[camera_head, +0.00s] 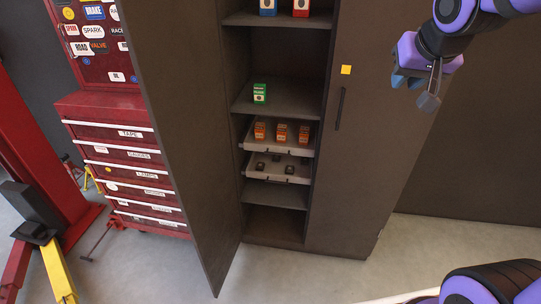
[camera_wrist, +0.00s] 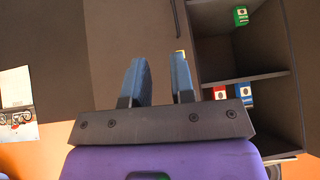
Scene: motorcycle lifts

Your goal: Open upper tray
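The upper tray (camera_head: 279,148) is a pale pull-out tray inside the open brown cabinet, below the middle shelf. Several orange boxes (camera_head: 282,132) stand in a row in it. A lower tray (camera_head: 277,179) sits directly below, holding small dark items. My gripper (camera_head: 418,90) is high at the right, in front of the closed right cabinet door, well apart from both trays. In the wrist view, its two blue fingers (camera_wrist: 159,83) stand apart with nothing between them. That view looks at the cabinet upside down, and neither tray is visible there.
The left cabinet door (camera_head: 190,130) stands open towards me; the right door (camera_head: 365,120) is shut and has a dark handle. A green box (camera_head: 259,92) stands on the middle shelf. A red tool chest (camera_head: 125,155) and red lift post are at left.

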